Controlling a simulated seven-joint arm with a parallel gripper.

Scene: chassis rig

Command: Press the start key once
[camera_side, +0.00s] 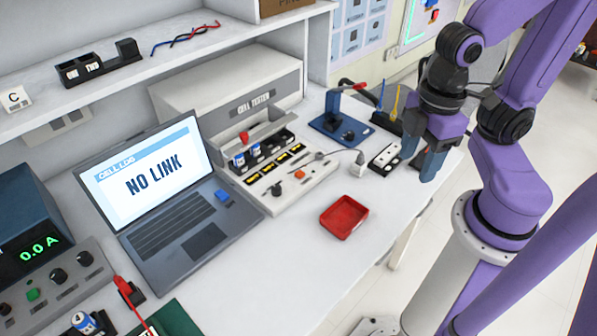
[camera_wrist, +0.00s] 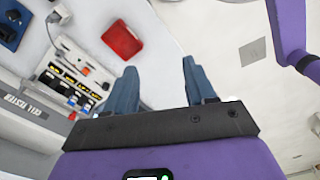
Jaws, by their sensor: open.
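No key in view carries a readable start label, so I cannot tell for certain which one is the start key. A blue key-like piece (camera_side: 224,196) sits on the laptop (camera_side: 165,235), right of its keyboard. An orange button (camera_side: 299,174) is on the front panel of the cell tester (camera_side: 318,172). A green button (camera_side: 33,294) is on the grey control box at the far left. My gripper (camera_side: 421,162) is open and empty, above the right end of the bench, well away from all of these. Its two blue fingers (camera_wrist: 160,80) show apart in the wrist view.
A red tray (camera_side: 344,217) lies on the bench between the tester and the front edge; it also shows in the wrist view (camera_wrist: 122,39). The laptop reads "NO LINK". The bench around the tray is clear.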

